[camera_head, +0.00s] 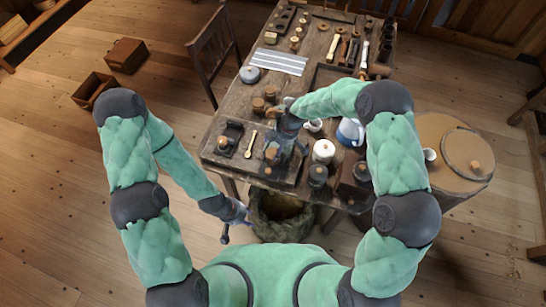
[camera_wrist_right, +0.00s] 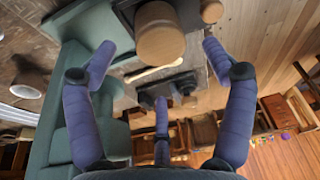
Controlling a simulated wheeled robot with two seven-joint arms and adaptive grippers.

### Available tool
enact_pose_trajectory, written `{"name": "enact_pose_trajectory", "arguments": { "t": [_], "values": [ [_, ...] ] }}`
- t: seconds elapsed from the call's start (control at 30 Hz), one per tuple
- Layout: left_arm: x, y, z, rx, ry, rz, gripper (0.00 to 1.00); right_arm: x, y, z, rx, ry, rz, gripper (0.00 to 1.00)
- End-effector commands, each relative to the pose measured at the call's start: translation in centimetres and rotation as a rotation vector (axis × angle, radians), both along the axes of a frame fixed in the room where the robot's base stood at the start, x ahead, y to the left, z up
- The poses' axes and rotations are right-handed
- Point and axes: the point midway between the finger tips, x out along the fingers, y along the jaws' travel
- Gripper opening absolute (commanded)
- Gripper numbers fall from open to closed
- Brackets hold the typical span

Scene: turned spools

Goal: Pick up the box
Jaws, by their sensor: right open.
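A closed brown box (camera_head: 126,55) sits on the floor at the upper left, far from both grippers. A second brown box (camera_head: 93,90) with an open top stands just in front of it. A dark box-like block (camera_head: 353,185) is at the table's near right. I cannot tell which one the task means. My right gripper (camera_head: 280,152) is over the near part of the table. In the right wrist view its fingers (camera_wrist_right: 158,50) are spread, with a round wooden piece (camera_wrist_right: 160,38) showing between them. My left gripper (camera_head: 236,215) hangs beside the table's near edge; its jaws are too small to judge.
The wooden table (camera_head: 225,110) is crowded with spools, tools and jars, including a white-lidded jar (camera_head: 323,151) and a blue-white jug (camera_head: 350,132). A sack (camera_head: 280,215) stands below its near edge. A chair (camera_head: 212,50) is at its left. The left floor is mostly clear.

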Motion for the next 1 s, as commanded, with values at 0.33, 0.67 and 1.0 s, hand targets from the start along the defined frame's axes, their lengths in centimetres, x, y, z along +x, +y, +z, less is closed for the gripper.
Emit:
{"name": "enact_pose_trajectory", "arguments": {
  "t": [0.33, 0.67, 1.0],
  "values": [
    [0.0, 0.0, -0.1, 0.0, 0.0, 0.0, 0.4, -0.2, 0.7, -3.9, 0.0, 0.002, 0.0, 0.83],
    [0.0, 0.0, -0.1, 0.0, 0.0, 0.0, 0.4, 0.0, 1.1, -5.3, 0.0, -0.001, -0.001, 0.83],
    [0.0, 0.0, -0.1, 0.0, 0.0, 0.0, 0.4, -0.1, 1.1, -5.3, 0.0, 0.0, -0.001, 0.25]
  ]
}}
